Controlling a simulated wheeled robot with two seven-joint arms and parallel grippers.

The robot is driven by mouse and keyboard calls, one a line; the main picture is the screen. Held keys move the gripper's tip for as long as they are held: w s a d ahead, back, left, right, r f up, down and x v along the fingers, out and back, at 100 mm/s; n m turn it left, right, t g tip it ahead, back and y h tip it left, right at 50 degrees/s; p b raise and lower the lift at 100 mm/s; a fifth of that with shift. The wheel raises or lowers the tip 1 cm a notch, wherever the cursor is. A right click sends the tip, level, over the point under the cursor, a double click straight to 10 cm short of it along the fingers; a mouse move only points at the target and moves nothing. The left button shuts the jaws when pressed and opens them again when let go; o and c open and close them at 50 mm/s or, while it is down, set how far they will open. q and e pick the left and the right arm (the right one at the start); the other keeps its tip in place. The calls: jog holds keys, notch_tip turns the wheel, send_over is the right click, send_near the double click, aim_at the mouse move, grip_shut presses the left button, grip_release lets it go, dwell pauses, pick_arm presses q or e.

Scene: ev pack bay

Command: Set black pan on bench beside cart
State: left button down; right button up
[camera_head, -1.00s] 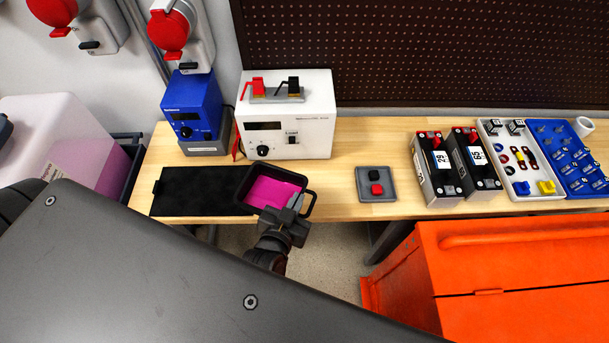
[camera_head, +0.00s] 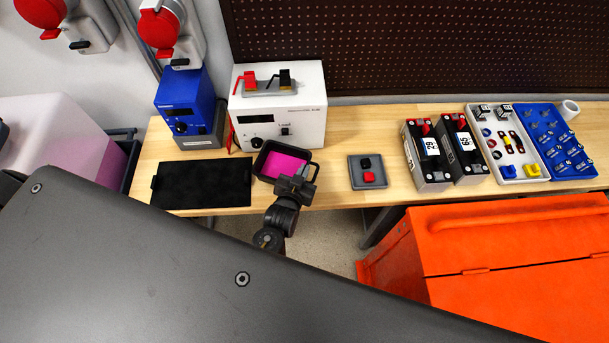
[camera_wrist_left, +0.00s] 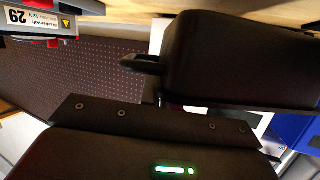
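The black pan (camera_head: 262,157) is a small rectangular vessel with a magenta inside. In the head view it is over the front part of the wooden bench (camera_head: 335,190), in front of the white load box. My left gripper (camera_head: 296,184) is at the pan's front right side, shut on it by the look of it. The pan's dark outer wall (camera_wrist_left: 240,55) fills the upper right of the left wrist view, close to the bench top. I cannot tell whether its base touches the bench. The orange cart (camera_head: 500,245) stands at the lower right. My right gripper is not in view.
A black flat mat (camera_head: 202,184) lies left of the pan. A white load box (camera_head: 300,100) and a blue device (camera_head: 182,105) stand behind. A grey pad with buttons (camera_head: 356,181), two batteries (camera_head: 430,155) and part trays (camera_head: 535,184) are to the right.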

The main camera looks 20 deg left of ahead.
pick_arm(q)
jog(key=shift+w+f, duration=0.1)
jog(key=shift+w, duration=0.05)
notch_tip(320, 180, down, 3)
jog(key=shift+r, duration=0.1)
jog(key=shift+f, duration=0.2)
jog(key=shift+f, duration=0.15)
jog(key=c, duration=1.6)
grip_release()
jog(key=shift+c, duration=0.2)
